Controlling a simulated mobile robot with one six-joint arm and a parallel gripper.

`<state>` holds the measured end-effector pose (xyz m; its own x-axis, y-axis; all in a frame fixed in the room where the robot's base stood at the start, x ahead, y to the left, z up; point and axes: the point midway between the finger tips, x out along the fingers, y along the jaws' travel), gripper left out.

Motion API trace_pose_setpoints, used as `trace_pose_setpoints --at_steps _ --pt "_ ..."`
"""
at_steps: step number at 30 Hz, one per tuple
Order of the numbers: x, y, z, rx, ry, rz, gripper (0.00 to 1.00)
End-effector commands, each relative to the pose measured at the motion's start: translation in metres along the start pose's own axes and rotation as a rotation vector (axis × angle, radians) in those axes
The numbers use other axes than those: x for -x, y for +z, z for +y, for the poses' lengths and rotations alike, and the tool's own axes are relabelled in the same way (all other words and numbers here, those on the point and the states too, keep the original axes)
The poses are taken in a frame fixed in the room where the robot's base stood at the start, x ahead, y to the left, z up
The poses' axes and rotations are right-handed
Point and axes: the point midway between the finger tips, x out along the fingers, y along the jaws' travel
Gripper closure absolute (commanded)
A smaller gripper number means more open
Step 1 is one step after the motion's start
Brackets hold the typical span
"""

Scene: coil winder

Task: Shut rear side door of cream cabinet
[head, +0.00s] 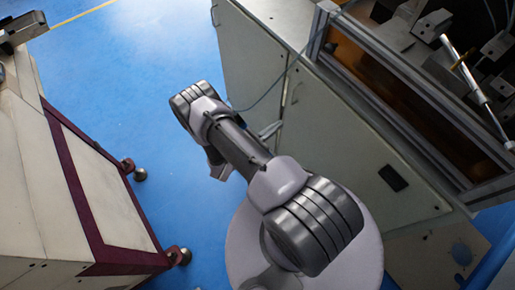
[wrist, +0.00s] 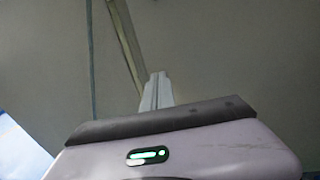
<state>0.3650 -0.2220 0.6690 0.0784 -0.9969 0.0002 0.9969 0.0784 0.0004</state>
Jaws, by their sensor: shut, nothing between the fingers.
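The cream cabinet (head: 310,125) stands to the right of my arm, its side doors facing the aisle. The far side door panel (head: 248,65), which I take as the rear one, ends at a vertical seam near my gripper. In the wrist view a pale door edge (wrist: 124,45) slants between two panels, so the door looks slightly ajar; the gap's width is unclear. My gripper (head: 271,129) is shut and empty, partly hidden behind my arm. In the wrist view its fingers (wrist: 156,90) point at the panel beside that edge; whether they touch cannot be told.
A cream machine with maroon trim (head: 105,195) and levelling feet stands at the left. Blue floor (head: 150,75) is free between it and the cabinet. A thin cable (wrist: 90,60) hangs by the panel. A metal-framed enclosure (head: 400,85) tops the cabinet.

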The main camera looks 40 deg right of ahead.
Motion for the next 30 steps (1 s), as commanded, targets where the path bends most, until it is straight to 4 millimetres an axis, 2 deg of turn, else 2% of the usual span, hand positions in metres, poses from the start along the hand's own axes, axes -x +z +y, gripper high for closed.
trace_pose_setpoints --at_steps 5,8,15,19,22,27,29,30 --pt "0.004 -0.001 0.001 0.0 0.001 0.0 1.0" --pt "0.02 -0.002 0.002 0.0 -0.001 0.0 1.0" --pt "0.088 0.003 0.006 -0.002 -0.004 0.0 1.0" --pt "0.115 0.002 0.009 -0.002 -0.006 0.0 1.0" --pt "0.126 0.001 0.009 -0.001 -0.008 0.0 1.0" --pt "0.129 0.002 0.01 -0.006 -0.016 0.004 1.0" --pt "0.131 0.015 0.015 -0.037 -0.051 0.025 1.0" --pt "0.133 0.031 0.021 -0.077 -0.096 0.054 1.0"
